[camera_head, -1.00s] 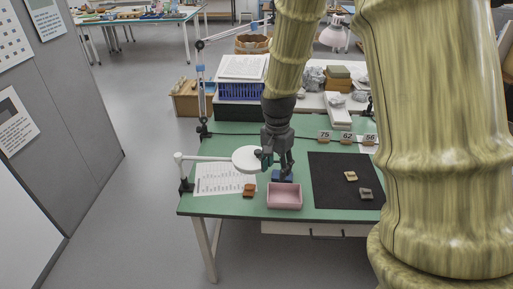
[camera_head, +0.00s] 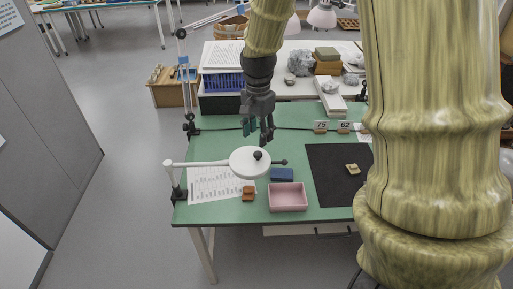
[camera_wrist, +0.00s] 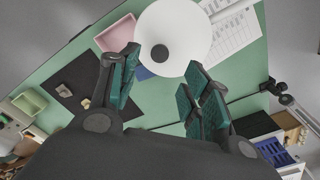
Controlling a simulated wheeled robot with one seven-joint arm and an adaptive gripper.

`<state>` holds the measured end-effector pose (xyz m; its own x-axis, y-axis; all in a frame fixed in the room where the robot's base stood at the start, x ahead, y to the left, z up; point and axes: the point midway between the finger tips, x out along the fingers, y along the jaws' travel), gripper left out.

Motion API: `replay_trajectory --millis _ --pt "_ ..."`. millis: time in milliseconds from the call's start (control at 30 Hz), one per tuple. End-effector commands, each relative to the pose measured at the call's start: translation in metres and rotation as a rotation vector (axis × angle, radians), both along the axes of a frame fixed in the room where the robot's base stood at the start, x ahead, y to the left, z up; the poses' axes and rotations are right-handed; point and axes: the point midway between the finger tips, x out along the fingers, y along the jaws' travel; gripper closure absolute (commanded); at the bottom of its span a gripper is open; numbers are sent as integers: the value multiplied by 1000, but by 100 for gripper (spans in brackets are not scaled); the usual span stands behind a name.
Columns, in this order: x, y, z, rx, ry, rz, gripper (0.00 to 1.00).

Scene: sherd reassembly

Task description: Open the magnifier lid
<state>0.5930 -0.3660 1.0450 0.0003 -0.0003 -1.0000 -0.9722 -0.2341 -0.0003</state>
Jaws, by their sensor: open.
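The magnifier lid (camera_head: 243,161) is a round white disc with a dark knob (camera_head: 258,155) on it, on a white arm (camera_head: 200,164) clamped at the table's left edge. It lies flat over the green table and looks closed. In the wrist view the white lid (camera_wrist: 184,32) and its dark knob (camera_wrist: 159,53) show at the top, beyond the fingers. My gripper (camera_head: 259,138) is above and behind the lid, apart from it. Its fingers (camera_wrist: 160,92) are spread, with nothing between them.
A pink tray (camera_head: 288,209), a blue block (camera_head: 282,174) and a brown sherd (camera_head: 248,193) are close to the lid. A black mat (camera_head: 328,190) with a tan sherd (camera_head: 352,169) lies to the right. A printed sheet (camera_head: 215,190) lies under the arm.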

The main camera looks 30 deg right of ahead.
Motion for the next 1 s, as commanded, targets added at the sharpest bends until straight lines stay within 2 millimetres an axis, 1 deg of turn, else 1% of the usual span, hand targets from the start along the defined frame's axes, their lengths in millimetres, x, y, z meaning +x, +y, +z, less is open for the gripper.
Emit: replay_trajectory --millis 100,300,500,733,1000 --pt "-1 0 -17 2 4 0 52" --pt "-1 0 -43 1 3 1 52" --pt "-1 0 -64 1 1 1 52" --pt "-1 0 -75 0 1 1 52" --pt "0 0 -76 0 0 1 52"
